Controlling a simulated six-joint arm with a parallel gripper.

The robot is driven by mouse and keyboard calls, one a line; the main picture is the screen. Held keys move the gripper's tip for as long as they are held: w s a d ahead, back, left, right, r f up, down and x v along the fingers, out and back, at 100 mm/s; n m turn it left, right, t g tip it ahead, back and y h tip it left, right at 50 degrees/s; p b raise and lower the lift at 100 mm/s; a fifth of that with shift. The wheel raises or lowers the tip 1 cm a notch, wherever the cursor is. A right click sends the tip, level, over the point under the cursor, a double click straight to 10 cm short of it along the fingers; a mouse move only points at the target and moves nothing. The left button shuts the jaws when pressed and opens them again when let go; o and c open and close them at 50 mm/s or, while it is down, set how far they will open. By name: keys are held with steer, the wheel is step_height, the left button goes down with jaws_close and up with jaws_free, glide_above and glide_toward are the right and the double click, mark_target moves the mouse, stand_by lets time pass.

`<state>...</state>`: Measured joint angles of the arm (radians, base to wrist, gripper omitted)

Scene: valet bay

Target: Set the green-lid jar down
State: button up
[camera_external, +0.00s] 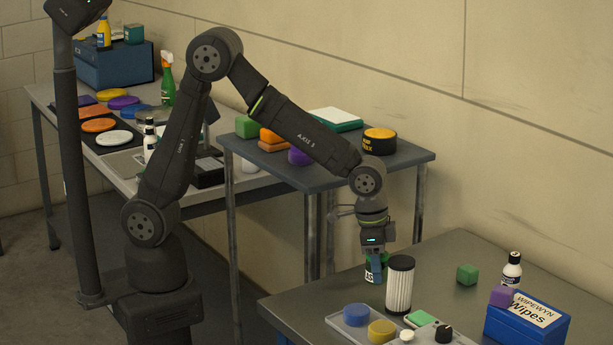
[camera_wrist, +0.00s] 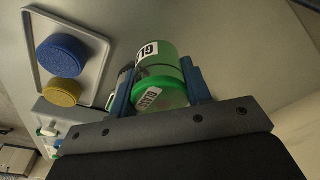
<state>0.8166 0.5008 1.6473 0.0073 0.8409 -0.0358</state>
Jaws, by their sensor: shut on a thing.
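The green-lid jar shows in the wrist view with its green lid (camera_wrist: 160,93) toward the camera and a white label on its side. My gripper (camera_wrist: 158,82) has a blue finger on each side of it and is shut on it. In the external view my gripper (camera_external: 377,262) points down over the near right table. The jar (camera_external: 369,272) is partly hidden there by a finger and looks upright. It is low over the table, just behind a white pleated filter (camera_external: 399,286). I cannot tell whether its base touches the tabletop.
A grey tray (camera_external: 345,325) holds blue and yellow round tins in front. Tabletop between filter and green block is clear.

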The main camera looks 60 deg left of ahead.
steer(key=shift+f, duration=1.7)
steer(key=shift+f, duration=0.15)
steer(key=o, duration=1)
steer(key=shift+c, duration=0.2)
steer(key=r, duration=0.4)
steer(key=s+a+r, duration=0.1)
steer(key=r, duration=0.7)
steer(key=shift+s+a+r, duration=0.1)
steer(key=shift+s+a, duration=0.05)
